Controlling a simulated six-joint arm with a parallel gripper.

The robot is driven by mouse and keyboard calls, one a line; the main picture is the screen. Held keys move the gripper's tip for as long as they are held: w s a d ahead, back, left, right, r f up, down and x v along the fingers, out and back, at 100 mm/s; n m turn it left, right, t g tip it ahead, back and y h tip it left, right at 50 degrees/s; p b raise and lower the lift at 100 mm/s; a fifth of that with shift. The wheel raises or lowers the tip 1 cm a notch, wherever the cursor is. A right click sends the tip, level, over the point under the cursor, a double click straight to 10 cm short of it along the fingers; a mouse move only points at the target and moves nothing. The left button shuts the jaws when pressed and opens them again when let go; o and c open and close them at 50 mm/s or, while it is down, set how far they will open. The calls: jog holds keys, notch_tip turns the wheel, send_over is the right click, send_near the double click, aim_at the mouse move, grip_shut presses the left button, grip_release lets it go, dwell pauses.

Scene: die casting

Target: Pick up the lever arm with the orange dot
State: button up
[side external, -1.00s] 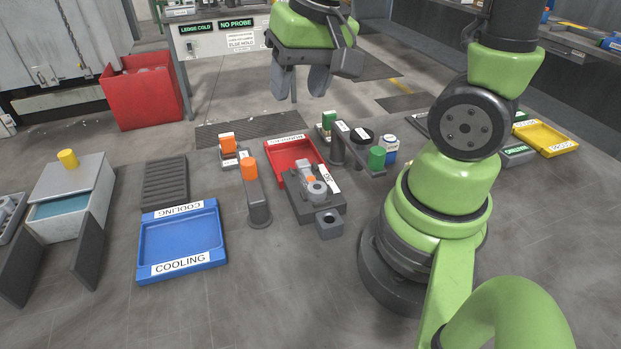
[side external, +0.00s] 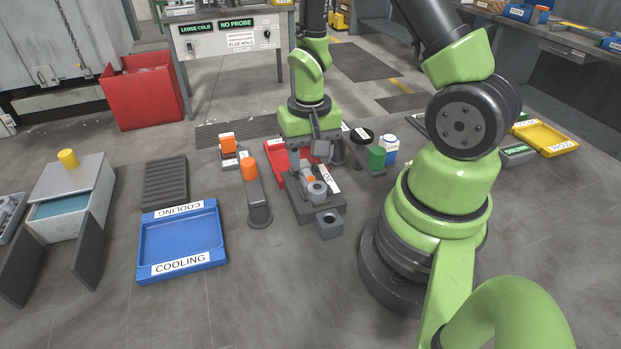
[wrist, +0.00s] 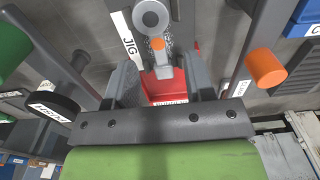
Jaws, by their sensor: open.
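The lever arm (side external: 317,188) is a light grey casting with a round ring end, lying on the dark grey jig (side external: 302,213). An orange dot (wrist: 157,43) marks its shank in the wrist view, where the ring (wrist: 151,14) is at the top. My gripper (side external: 317,155) is over the far end of the lever arm. In the wrist view its two fingers (wrist: 159,72) stand apart, on either side of the shank's near end, with nothing held. I cannot tell the exact height of the fingertips above the part.
A red tray (side external: 275,150) is behind the jig. A blue cooling tray (side external: 182,240) is at left.

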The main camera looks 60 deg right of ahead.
aim_at(311, 179)
jog(key=shift+d+f, duration=0.15)
jog(key=shift+f, duration=2.2)
jog(key=shift+c, duration=0.5)
grip_shut()
